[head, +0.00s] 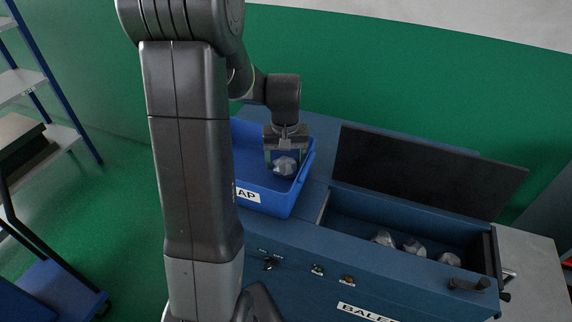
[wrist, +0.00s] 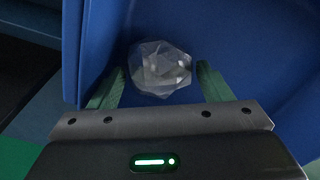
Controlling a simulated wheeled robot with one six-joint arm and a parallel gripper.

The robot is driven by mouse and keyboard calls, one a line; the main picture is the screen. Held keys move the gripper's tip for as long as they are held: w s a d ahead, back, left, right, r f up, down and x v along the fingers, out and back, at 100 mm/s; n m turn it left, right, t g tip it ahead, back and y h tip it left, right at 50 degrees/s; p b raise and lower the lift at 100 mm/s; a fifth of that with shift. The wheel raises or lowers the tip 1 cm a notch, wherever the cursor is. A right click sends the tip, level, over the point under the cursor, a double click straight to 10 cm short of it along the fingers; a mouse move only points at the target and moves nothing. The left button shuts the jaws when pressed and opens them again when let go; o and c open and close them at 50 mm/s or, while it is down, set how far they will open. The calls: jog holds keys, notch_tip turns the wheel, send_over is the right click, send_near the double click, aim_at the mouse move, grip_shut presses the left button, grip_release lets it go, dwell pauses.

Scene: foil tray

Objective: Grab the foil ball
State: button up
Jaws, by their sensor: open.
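A crumpled silver foil ball (head: 285,166) lies in the blue tray (head: 295,196), near its right wall. My gripper (head: 284,158) reaches down into the tray over the ball. In the wrist view the foil ball (wrist: 160,69) sits between and slightly beyond the two green fingertips of my gripper (wrist: 160,82). The fingers are open, one on each side of the ball. I cannot tell whether either finger touches it. My arm hides the left part of the tray in the head view.
Right of the tray is a blue baler with an open chamber (head: 345,214) holding several foil balls (head: 414,247). Its dark lid (head: 425,172) stands raised behind. A handle (head: 469,285) sits at the chamber's front right. Shelving (head: 22,86) stands at far left.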

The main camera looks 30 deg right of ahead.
jog(key=shift+f, duration=0.8)
jog(key=c, duration=0.6)
